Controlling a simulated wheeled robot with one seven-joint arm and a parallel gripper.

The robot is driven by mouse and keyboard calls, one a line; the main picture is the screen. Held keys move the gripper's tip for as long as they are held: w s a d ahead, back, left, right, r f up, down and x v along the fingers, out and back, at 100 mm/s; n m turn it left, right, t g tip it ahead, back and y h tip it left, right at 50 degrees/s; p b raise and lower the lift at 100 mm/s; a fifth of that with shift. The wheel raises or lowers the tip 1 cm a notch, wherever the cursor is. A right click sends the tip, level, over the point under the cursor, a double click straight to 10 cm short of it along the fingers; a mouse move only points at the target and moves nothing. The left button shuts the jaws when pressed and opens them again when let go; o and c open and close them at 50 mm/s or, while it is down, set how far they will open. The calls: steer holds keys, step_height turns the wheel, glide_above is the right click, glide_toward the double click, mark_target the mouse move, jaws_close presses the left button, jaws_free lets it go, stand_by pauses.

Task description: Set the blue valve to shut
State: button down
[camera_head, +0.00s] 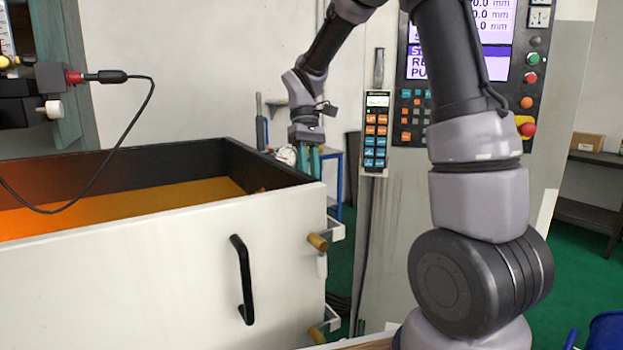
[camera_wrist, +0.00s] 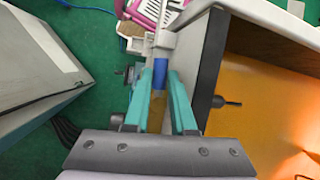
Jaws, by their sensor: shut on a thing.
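My gripper (camera_head: 308,165) reaches down at the far right corner of the tank, beyond its dark rim. In the wrist view, the teal fingers of my gripper (camera_wrist: 159,80) stand on both sides of a blue part (camera_wrist: 159,70), which looks like the valve's handle. The gripper is shut on it. A white fitting (camera_wrist: 163,44) adjoins the blue part at its far end. In the head view the blue part is hidden or too small to tell, and a whitish round piece (camera_head: 287,155) shows beside the fingers. The valve's setting cannot be told.
The tank (camera_head: 140,270), with orange inside, lies right beside the fingers in the wrist view, its dark wall (camera_wrist: 208,65) close to the right finger. A control panel (camera_head: 377,130) stands right of the gripper. Green floor (camera_wrist: 95,60) shows to the left.

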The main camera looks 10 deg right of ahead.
steer(key=shift+a+m, duration=0.1)
steer(key=shift+m, duration=0.4)
steer(key=c, duration=0.8)
jaws_free()
steer(key=shift+y, duration=0.3)
steer(key=shift+o, duration=0.2)
